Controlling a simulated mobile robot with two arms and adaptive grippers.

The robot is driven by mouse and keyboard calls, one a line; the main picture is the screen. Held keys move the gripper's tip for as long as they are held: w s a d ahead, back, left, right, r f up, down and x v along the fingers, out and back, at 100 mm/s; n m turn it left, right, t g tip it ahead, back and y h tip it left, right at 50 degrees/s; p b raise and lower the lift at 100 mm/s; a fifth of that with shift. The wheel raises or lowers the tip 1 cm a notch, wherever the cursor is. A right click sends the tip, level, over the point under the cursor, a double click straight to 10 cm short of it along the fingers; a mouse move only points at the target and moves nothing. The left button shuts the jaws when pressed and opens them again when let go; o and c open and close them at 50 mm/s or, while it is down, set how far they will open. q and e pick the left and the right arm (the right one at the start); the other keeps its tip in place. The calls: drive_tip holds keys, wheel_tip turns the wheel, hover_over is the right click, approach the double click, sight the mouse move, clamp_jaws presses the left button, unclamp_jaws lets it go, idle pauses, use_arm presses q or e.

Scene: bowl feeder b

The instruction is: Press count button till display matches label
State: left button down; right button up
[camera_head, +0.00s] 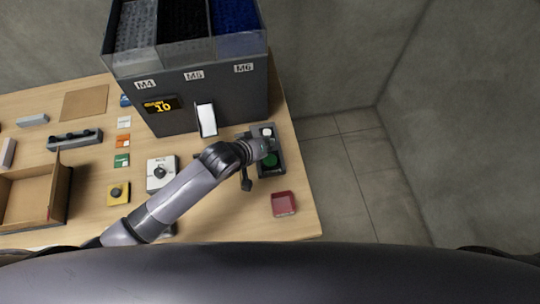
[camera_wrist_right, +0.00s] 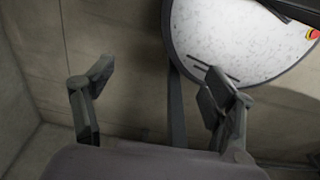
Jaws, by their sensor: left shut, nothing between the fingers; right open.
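The dark feeder (camera_head: 230,95) stands at the back of the table. Its small display (camera_head: 161,105) shows 10 in orange, with smaller text too small to read. A dark button box (camera_head: 272,172) lies right of the feeder, with a white button (camera_head: 267,132) at its far end and a green button (camera_head: 270,159) nearer. My left gripper (camera_head: 268,145) is shut and empty over this box, between the two buttons; contact cannot be told. A red tray (camera_head: 284,204) has a label too small to read. My right gripper (camera_wrist_right: 158,92) is open and empty in the right wrist view.
Three bins labelled M4, M5 and M6 top the feeder; a white chute (camera_head: 207,120) is at its front. A white selector box (camera_head: 160,173), a yellow button box (camera_head: 118,193) and a cardboard box (camera_head: 35,195) stand left. Bare table surrounds the red tray.

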drive_tip(key=shift+a, duration=0.1)
drive_tip(key=shift+c, duration=0.2)
drive_tip(key=shift+c, duration=0.7)
drive_tip(key=c, duration=1.3)
clamp_jaws()
